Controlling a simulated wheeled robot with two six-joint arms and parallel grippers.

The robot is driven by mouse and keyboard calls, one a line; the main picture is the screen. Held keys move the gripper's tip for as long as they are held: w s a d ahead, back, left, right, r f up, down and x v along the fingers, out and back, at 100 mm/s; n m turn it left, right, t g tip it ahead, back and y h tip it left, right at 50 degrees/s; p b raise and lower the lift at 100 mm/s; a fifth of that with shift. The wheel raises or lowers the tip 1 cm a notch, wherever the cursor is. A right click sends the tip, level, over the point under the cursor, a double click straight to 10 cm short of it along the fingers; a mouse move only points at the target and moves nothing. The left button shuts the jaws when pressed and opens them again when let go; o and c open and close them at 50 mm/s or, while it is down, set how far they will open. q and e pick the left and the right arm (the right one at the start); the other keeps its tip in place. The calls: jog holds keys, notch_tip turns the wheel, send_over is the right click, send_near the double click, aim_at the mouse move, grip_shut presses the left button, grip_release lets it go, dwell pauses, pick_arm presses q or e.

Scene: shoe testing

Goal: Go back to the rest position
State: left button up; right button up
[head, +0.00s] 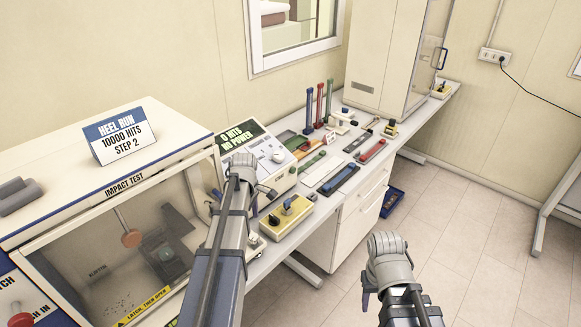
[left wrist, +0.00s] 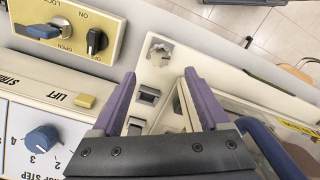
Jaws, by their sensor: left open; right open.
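My left gripper is open and empty in the left wrist view (left wrist: 159,78), its two purple fingers apart over the bench top by the impact tester. In the head view the left arm reaches up in front of the bench, and its wrist hides most of that gripper. My right gripper (head: 368,284) is in the head view at lower right, over the floor and clear of the bench. It is mostly hidden by its own wrist, and nothing shows in it.
The impact tester (head: 110,190) stands at left with a "HEEL RUN" sign (head: 120,138) on top. A control box (head: 262,155) and yellow switch box (head: 288,217) stand near the left arm. Tools and samples cover the bench further back. The floor (head: 480,250) at right is clear.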

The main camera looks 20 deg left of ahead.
pick_arm(q)
jog(key=shift+d, duration=0.1)
jog(key=s+d+f+m+b, duration=0.3)
jog(key=s+d+m, duration=0.2)
jog(key=d+m, duration=0.2)
jog(key=s+d+f+m+b, duration=0.3)
jog(key=s+d+m, duration=0.2)
jog(key=d+m, duration=0.3)
jog(key=s+d+f+m+y+b, duration=0.1)
jog(key=s+d+m, duration=0.4)
jog(key=d, duration=0.9)
jog(key=f+m+b, duration=0.1)
jog(key=m+b, duration=0.1)
jog(key=shift+s+f+m, duration=0.3)
jog(key=shift+s+f, duration=0.1)
